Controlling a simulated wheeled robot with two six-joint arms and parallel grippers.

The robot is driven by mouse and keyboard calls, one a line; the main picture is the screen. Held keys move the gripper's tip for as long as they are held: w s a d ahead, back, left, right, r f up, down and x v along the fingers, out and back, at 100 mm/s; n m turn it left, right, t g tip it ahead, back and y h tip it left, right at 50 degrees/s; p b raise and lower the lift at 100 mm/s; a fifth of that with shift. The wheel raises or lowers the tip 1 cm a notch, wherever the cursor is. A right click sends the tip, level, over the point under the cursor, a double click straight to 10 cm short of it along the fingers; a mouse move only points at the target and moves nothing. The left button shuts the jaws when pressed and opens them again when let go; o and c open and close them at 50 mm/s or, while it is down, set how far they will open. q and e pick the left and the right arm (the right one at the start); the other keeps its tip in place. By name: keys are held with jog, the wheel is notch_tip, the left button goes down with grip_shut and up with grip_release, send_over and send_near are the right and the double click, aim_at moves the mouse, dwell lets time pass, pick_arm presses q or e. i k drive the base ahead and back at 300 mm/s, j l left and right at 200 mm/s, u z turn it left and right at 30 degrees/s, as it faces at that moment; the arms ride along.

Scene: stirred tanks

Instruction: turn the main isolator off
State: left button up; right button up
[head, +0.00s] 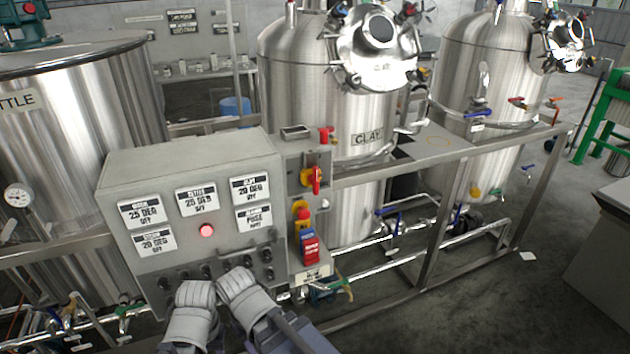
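A grey control panel (130,188) with white readout labels and a lit red lamp (206,230) stands in front of me. On the narrow plate at its right side is a red rotary handle on a yellow base (314,180), which looks like the main isolator; its handle looks roughly upright. Below it are a red knob on yellow (302,212) and a red and blue block (310,248). My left gripper (196,291) and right gripper (236,280) are side by side at the panel's lower edge, left of and below the isolator. Their fingertips are not clear.
A row of dark knobs (266,255) runs along the panel's lower part, close to my grippers. Steel tanks (290,90) stand behind, with a metal frame (455,200) and pipes to the right. Open floor (490,310) lies at the lower right.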

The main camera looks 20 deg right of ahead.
aim_at(310, 177)
jog(key=k+z, duration=0.15)
jog(key=z, duration=0.25)
jog(key=k+l+z, duration=0.1)
jog(key=z, duration=0.25)
jog(key=k+l+z, duration=0.1)
jog(key=z, duration=0.3)
jog(key=l, duration=0.1)
